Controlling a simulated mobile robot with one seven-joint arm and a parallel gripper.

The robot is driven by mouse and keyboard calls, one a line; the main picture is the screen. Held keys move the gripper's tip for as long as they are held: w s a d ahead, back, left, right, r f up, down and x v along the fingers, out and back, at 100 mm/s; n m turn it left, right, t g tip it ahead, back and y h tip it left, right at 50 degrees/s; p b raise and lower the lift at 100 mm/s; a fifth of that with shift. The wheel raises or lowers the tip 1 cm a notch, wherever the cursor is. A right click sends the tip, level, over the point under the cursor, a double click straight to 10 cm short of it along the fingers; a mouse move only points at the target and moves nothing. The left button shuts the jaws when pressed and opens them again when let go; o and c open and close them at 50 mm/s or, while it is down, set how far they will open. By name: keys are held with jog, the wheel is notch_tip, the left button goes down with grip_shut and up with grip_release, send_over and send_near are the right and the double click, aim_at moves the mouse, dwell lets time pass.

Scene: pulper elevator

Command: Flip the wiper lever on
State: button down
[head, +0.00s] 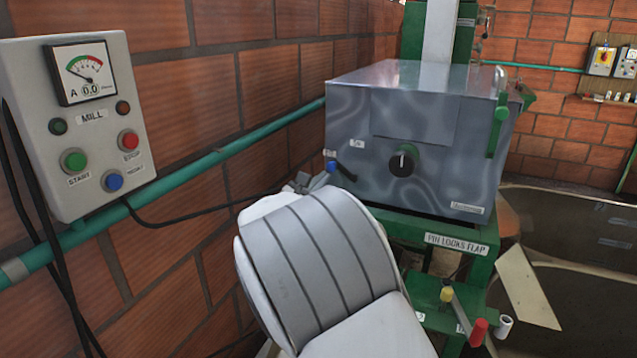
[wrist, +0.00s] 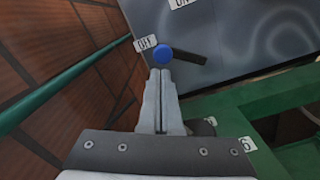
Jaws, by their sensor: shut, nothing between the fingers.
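The lever is a short black bar (head: 347,174) with a blue knob (head: 331,166) on its left end, on the front left of the grey metal box (head: 470,150). The knob end lies by the "OFF" label (head: 329,153). The "ON" label (head: 357,143) is higher and to the right. In the wrist view the blue knob (wrist: 162,54) is just beyond the fingertips of my gripper (wrist: 160,73), with the black bar (wrist: 190,53) running right. My gripper is shut and empty. I cannot tell whether the tips touch the knob. In the head view my arm hides most of the gripper.
A brick wall (head: 285,75) with a green pipe (head: 210,165) runs close on the left. A MILL control panel (head: 85,185) hangs there. A black dial (head: 403,161) is right of the lever. A green frame (head: 460,250) and levers with yellow and red knobs (head: 479,329) are below.

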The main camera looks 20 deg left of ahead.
aim_at(335, 165)
jog(key=shift+d+r+m+b, duration=0.2)
jog(key=shift+r+m+b, duration=0.25)
jog(key=shift+m+b, duration=1.15)
jog(key=m+b, duration=0.1)
jog(key=b, duration=0.2)
jog(key=d+r+m+b, duration=0.1)
jog(key=b, duration=0.3)
jog(key=shift+m, duration=0.3)
jog(key=m+b, duration=0.1)
jog(key=b, duration=0.1)
jog(key=d+r+m+b, duration=0.1)
jog(key=b, duration=0.1)
jog(key=m+b, duration=0.2)
jog(key=shift+s+d+r+h, duration=0.15)
jog(key=shift+r+h, duration=0.15)
jog(key=shift+d+r+m+g+b, duration=0.35)
jog(key=shift+m+b, duration=0.65)
jog(key=shift+b, duration=0.4)
jog(key=shift+d+r, duration=0.1)
jog(key=shift+r, duration=0.05)
jog(key=shift+s, duration=0.2)
